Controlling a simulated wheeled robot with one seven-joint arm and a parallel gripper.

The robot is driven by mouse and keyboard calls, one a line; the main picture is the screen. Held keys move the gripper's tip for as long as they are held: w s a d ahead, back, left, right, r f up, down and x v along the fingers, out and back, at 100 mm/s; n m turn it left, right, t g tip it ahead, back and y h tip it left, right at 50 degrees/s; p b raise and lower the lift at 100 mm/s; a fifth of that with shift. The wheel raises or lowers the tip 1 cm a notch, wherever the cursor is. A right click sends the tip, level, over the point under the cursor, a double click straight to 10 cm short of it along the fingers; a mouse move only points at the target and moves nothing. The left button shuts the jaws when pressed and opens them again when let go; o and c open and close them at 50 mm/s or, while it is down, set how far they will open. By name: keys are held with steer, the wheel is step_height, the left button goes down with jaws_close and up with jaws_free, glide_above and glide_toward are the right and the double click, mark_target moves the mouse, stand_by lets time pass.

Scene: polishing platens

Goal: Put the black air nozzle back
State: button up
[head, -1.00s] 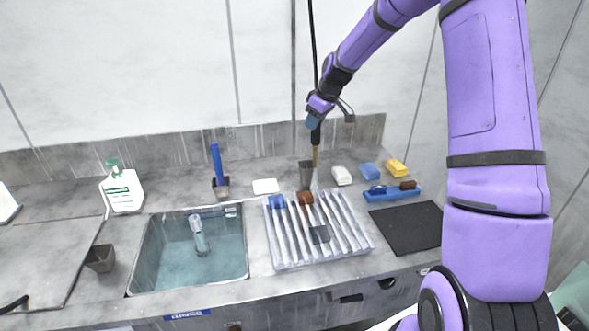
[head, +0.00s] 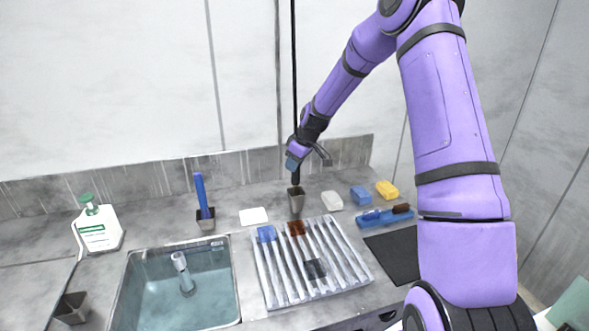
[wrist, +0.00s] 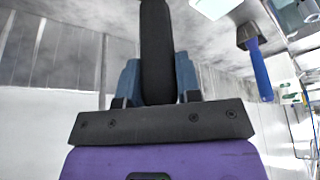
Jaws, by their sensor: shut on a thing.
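My gripper (head: 295,163) is shut on the black air nozzle (head: 295,178), and a black hose runs up from it. The nozzle is upright, with its lower end at the mouth of a grey cup-like holder (head: 297,203) behind the ribbed rack. The tip is hidden, seemingly inside the holder. In the wrist view the nozzle's black body (wrist: 155,50) stands between my two blue fingers (wrist: 157,82).
A ribbed rack (head: 345,285) with coloured pads stands in front of the holder. A holder with a blue-handled tool (head: 202,195), a white block (head: 253,216), a pale block (head: 331,200) and a blue block (head: 361,195) stand nearby. A sink (head: 215,315) lies at left.

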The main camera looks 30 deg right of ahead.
steer(key=shift+f, duration=1.1)
steer(key=o, duration=0.9)
